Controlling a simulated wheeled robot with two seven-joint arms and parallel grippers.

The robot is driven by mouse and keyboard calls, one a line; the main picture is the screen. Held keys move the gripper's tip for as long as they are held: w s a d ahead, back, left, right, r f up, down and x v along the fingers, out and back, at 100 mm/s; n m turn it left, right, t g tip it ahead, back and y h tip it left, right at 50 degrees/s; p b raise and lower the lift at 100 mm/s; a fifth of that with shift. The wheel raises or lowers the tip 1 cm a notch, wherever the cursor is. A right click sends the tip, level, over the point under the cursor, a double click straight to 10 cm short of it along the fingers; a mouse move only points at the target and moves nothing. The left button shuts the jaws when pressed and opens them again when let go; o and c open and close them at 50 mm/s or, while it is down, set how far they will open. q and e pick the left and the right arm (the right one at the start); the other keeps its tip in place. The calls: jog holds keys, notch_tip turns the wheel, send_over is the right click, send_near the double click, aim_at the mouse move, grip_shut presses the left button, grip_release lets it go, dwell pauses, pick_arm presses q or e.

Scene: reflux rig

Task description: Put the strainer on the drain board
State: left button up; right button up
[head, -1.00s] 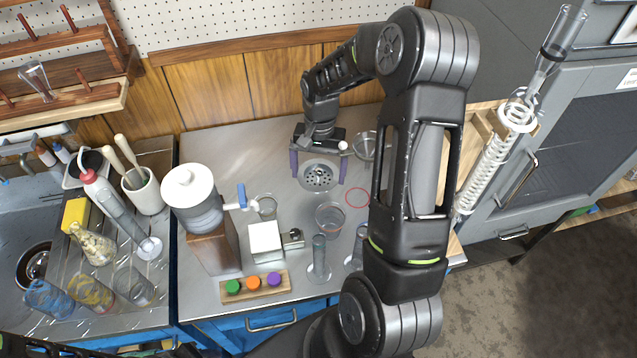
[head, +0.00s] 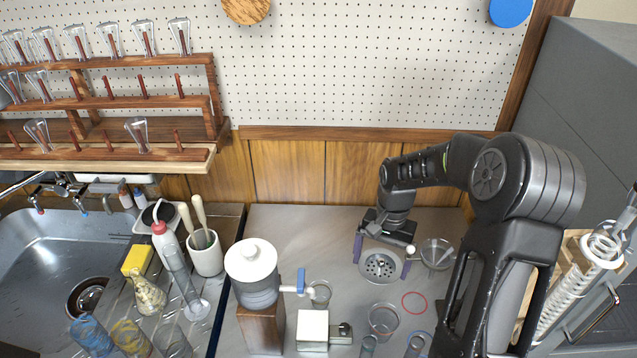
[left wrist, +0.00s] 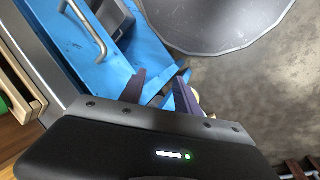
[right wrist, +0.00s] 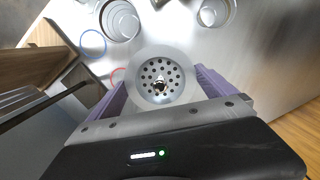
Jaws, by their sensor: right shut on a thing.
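The strainer (head: 380,266) is a grey round disc with holes. My right gripper (head: 382,261) is shut on it, with a purple finger at each side of its rim. The right wrist view shows the strainer (right wrist: 161,63) between the fingers; I cannot tell whether it is clear of the bench. The drain board (head: 213,288) is the ribbed metal strip between the sink and the bench, left in the head view. My left gripper (left wrist: 160,87) shows only in its wrist view, open and empty, near a blue cabinet front.
Flasks, a wash bottle (head: 172,252), a yellow sponge (head: 137,259) and a white pot (head: 205,258) crowd the drain board. A white-lidded vessel (head: 252,272) on a wooden block stands between it and the strainer. A glass funnel (head: 437,252) is right of my right gripper.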

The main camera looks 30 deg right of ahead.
aim_at(364, 262)
jog(key=shift+s, duration=0.1)
jog(key=shift+s+r+n, duration=0.1)
jog(key=shift+s+n, duration=0.05)
jog(key=shift+n, duration=0.15)
jog(key=shift+d+r, duration=0.1)
jog(key=shift+r, duration=0.1)
jog(key=w+a+r+n, duration=0.2)
jog(key=w+a+n, duration=0.1)
jog(key=shift+w+r+n, duration=0.2)
jog(key=shift+w+n, duration=0.05)
jog(key=shift+n, duration=0.05)
jog(key=w+a+r+n, duration=0.2)
jog(key=w+a+n, duration=0.1)
jog(key=a, duration=0.5)
jog(key=w+a+r+n+h, duration=0.1)
jog(key=w+a+r+n, duration=0.1)
jog(key=a, duration=0.7)
jog(key=shift+w+r+n+g, duration=0.3)
jog(key=shift+w+n, duration=0.2)
jog(key=shift+w, duration=0.75)
